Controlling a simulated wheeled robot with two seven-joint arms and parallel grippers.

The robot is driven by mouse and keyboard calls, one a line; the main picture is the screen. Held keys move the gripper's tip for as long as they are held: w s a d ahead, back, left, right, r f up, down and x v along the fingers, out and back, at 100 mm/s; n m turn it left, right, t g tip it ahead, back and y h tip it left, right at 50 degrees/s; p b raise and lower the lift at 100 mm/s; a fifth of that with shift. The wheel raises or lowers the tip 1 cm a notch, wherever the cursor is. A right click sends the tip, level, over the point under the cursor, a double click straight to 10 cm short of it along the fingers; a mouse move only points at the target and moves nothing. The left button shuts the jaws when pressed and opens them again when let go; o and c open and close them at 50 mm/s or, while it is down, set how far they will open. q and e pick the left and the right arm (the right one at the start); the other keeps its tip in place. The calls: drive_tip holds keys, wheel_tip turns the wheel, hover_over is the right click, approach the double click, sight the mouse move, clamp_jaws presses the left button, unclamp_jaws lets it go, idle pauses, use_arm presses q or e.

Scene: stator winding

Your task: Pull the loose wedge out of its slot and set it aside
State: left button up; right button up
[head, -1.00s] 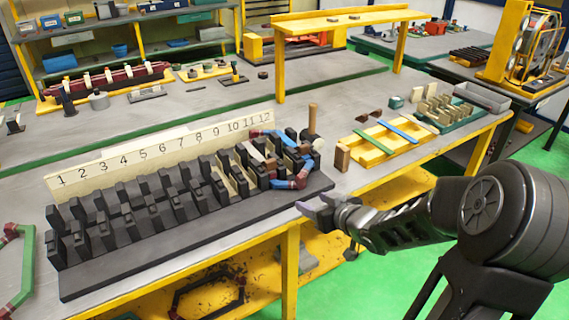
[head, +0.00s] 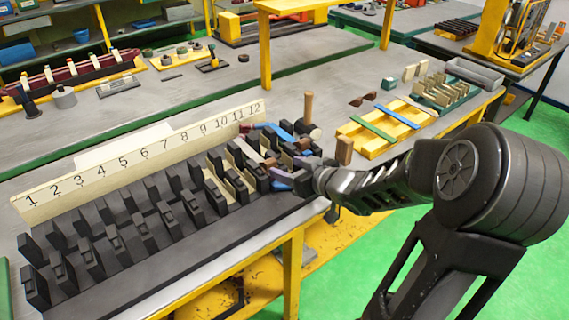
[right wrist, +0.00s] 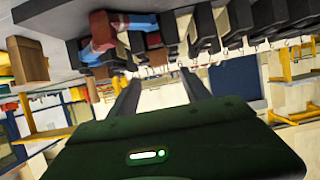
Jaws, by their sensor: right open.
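The dark stator block (head: 150,270) runs along the table, with a row of upright teeth and a cream number strip (head: 140,160) marked 1 to 12 behind it. Cream liners stand in several slots towards the right. Blue and red-brown coil parts (head: 272,130) lie at the right end, and also show at the top of the right wrist view (right wrist: 105,32). My right gripper (head: 285,175) is open at the front of that end, its two fingers (right wrist: 160,95) apart and pointing towards the teeth. I cannot tell which piece is the loose wedge. My left gripper is out of view.
A yellow tray (head: 372,150) with green and blue strips is right of the stator. A wooden block (head: 344,151) and a mallet with an upright handle (head: 308,108) stand close to my right gripper. A green rack (head: 440,98) and grey bin (head: 474,73) are farther back.

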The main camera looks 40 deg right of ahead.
sight(271, 161)
drive_tip(key=shift+x, duration=3.9)
drive_tip(key=shift+c, duration=0.3)
clamp_jaws()
